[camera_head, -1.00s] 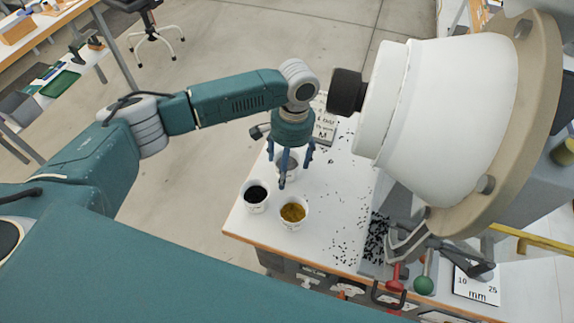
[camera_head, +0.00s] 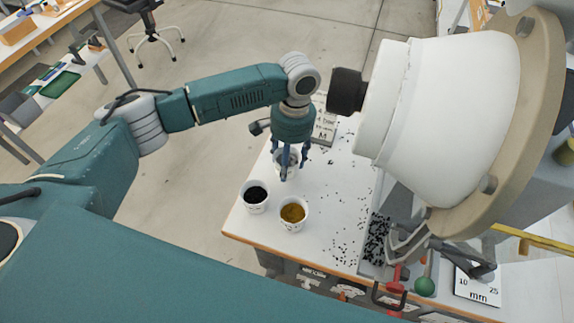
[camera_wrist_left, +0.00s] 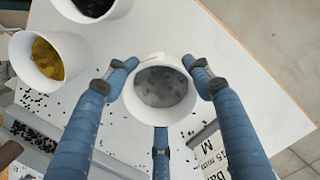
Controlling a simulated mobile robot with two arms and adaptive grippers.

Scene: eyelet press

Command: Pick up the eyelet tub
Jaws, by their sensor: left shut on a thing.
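Three white tubs stand in view by the table's corner. One has dark contents (camera_head: 255,196), one has yellow-brown contents (camera_head: 293,212), and one has grey contents (camera_wrist_left: 161,87). My left gripper (camera_head: 286,166) points down at the grey-filled tub, which is mostly hidden behind the fingers in the head view. In the left wrist view the gripper (camera_wrist_left: 160,98) has its three blue fingers around that tub's wall, shut on it. Whether the tub is clear of the table, I cannot tell. My right gripper is not in view.
A large white machine part (camera_head: 450,105) with a black knob overhangs the right of the white table (camera_head: 330,210). Small black eyelets are scattered on the table. A printed card (camera_head: 325,128) lies behind the gripper. The other two tubs stand close by.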

